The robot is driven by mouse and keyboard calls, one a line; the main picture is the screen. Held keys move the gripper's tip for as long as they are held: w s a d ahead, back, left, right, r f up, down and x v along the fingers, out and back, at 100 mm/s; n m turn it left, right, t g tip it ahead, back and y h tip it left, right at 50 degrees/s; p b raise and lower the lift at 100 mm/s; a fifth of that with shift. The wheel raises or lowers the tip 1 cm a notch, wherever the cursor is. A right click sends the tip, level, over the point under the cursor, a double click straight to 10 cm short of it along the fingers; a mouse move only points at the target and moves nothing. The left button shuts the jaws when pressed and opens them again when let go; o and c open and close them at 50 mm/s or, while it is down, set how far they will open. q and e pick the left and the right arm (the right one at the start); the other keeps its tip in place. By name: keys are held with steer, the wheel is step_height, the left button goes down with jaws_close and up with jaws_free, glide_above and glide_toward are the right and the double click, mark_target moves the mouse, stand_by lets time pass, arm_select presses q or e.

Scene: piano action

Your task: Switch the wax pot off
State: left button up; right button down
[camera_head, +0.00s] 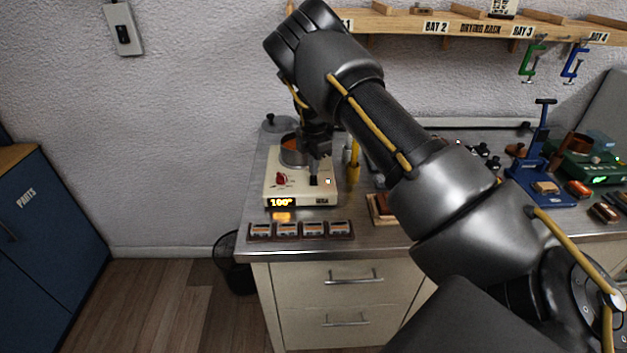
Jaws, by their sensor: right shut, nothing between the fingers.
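The wax pot is a cream box unit (273,185) at the left end of the metal bench, with a metal pot (293,152) of orange-brown wax on top. Its front display glows orange and reads about 100°. A red knob (281,178) sits on its sloped face, with a small lit white-green spot near the right edge. My right gripper (315,180) is shut and empty, pointing down at the dark switch area right of the knob. Whether its tips touch the unit, I cannot tell. The gripper partly hides the pot and switch. My left gripper is not in view.
A rack of several small blocks (301,230) lies along the bench's front edge before the pot. A yellow-handled tool (353,160) stands just right of it. A blue press (540,160) and green unit are farther right. A wall shelf (480,28) runs above.

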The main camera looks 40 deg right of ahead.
steer(key=shift+s+f+b, duration=0.1)
steer(key=shift+f+b, duration=0.3)
steer(key=shift+f, duration=0.45)
stand_by(0.3)
steer(key=shift+r, duration=0.1)
steer(key=shift+r+p, duration=0.85)
steer(key=shift+p, duration=0.05)
steer(key=shift+r+p, duration=2)
steer(key=shift+r, duration=0.6)
